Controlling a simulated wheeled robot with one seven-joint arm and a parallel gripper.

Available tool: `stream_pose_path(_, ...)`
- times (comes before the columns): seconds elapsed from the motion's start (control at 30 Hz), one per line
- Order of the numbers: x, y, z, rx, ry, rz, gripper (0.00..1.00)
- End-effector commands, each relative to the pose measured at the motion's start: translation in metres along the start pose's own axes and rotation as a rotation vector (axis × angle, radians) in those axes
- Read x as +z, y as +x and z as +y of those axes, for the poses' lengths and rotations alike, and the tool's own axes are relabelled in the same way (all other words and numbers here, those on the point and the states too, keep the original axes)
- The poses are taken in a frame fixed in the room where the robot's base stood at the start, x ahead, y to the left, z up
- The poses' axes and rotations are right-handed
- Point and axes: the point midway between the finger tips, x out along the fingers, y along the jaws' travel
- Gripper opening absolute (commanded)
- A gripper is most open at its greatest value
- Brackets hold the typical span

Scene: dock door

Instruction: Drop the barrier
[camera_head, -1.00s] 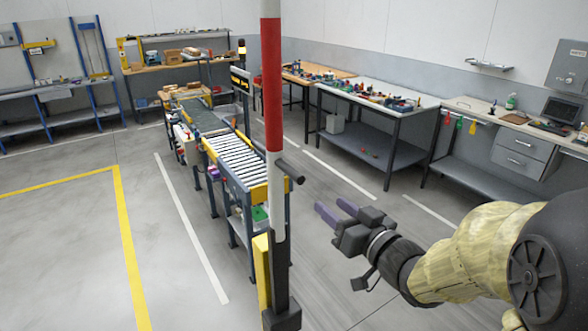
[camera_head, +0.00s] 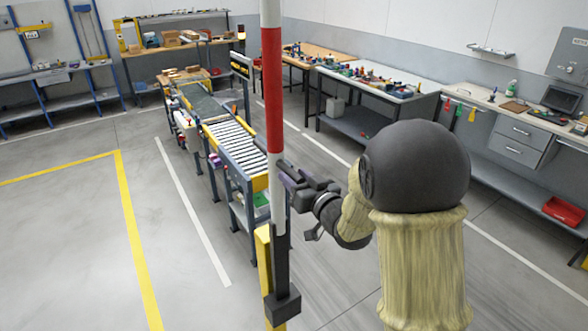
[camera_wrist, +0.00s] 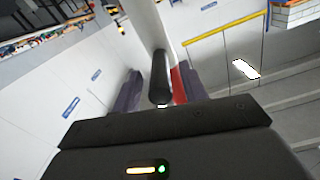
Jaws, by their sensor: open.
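The barrier arm (camera_head: 272,85) stands upright as a red and white pole in the head view, with its lower end on a dark and yellow post (camera_head: 282,297). In the wrist view the white pole (camera_wrist: 145,22) rises behind a black round handle (camera_wrist: 160,75). My gripper (camera_head: 288,182) is open beside the lower pole. Its two purple fingers flank the handle in the wrist view, with gaps on both sides. Contact is not visible. In the head view my gripper and the pole hide most of the handle.
A roller conveyor (camera_head: 232,145) stands behind and left of the pole. A white-topped workbench (camera_head: 400,92) with small parts stands at the back right, and a red bin (camera_head: 563,211) is at the far right. The floor left of the pole is clear, marked with yellow and white lines.

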Motion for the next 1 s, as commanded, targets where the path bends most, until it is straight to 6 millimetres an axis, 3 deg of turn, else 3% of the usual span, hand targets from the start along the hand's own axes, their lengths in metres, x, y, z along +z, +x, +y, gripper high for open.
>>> stream_pose_path(0.13, -0.0002, 0.0112, -0.0005, 0.000, 0.000, -0.002, 0.43)
stream_pose_path(0.4, 0.0005, 0.0127, 0.0001, 0.000, 0.000, 0.000, 0.43)
stream_pose_path(0.47, 0.0005, 0.0126, 0.0002, 0.000, 0.000, 0.000, 0.35)
stream_pose_path(0.63, 0.0004, 0.0124, 0.0003, 0.001, 0.000, 0.000, 0.02)
stream_pose_path(1.0, 0.0024, 0.0147, -0.0044, -0.002, -0.011, 0.000, 0.00)
